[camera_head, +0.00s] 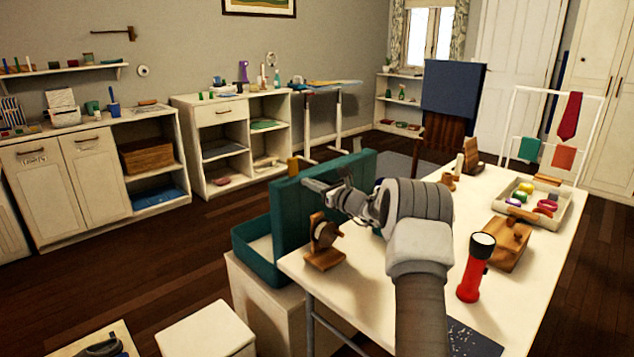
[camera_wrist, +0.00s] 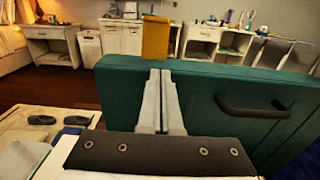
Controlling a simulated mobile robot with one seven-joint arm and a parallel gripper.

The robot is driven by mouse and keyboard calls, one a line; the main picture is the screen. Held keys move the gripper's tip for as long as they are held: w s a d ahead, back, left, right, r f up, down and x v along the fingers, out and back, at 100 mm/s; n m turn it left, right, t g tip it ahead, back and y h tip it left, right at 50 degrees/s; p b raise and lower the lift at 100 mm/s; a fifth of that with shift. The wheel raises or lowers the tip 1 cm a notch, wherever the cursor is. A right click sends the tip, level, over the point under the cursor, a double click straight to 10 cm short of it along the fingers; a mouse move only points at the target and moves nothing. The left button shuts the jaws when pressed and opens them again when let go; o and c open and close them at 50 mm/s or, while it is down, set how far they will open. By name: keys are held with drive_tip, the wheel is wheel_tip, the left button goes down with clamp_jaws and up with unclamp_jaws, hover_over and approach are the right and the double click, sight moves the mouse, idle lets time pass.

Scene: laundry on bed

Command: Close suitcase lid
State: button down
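The teal suitcase (camera_head: 256,243) stands on a white box beside the table, its lid (camera_head: 312,205) upright and open. In the wrist view the lid (camera_wrist: 125,90) fills the middle, with a dark handle (camera_wrist: 255,108) at right. My gripper (camera_head: 310,184) is at the table-side face of the lid. In the wrist view my gripper's fingers (camera_wrist: 160,75) are together with nothing seen between them, pointing at the lid's upper part. I cannot tell whether they touch it. A yellow piece (camera_wrist: 155,38) rises above the lid's top edge; it also shows in the head view (camera_head: 293,166).
The white table (camera_head: 420,290) holds a wooden stand (camera_head: 323,245) close below my arm, a red flashlight (camera_head: 475,268), a wooden block (camera_head: 508,245) and a tray (camera_head: 562,214) of small items. Open floor lies left of the suitcase.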

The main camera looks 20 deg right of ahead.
sight(297, 172)
drive_tip(key=w+p, duration=0.2)
drive_tip(key=w+a+r+g+p, duration=0.1)
drive_tip(key=w+p, duration=0.1)
drive_tip(key=p, duration=0.1)
drive_tip(key=w+a+g+p, duration=0.1)
drive_tip(key=w+p, duration=0.1)
drive_tip(key=p, duration=0.1)
drive_tip(key=shift+a+r, duration=0.1)
drive_tip(key=shift+r, duration=0.25)
drive_tip(key=w+p, duration=0.1)
drive_tip(key=w+g+p, duration=0.1)
drive_tip(key=p, duration=0.1)
drive_tip(key=shift+a+h, duration=0.3)
drive_tip(key=shift+w+a+f+p, duration=0.2)
drive_tip(key=shift+w+p, duration=0.3)
drive_tip(key=shift+p, duration=0.45)
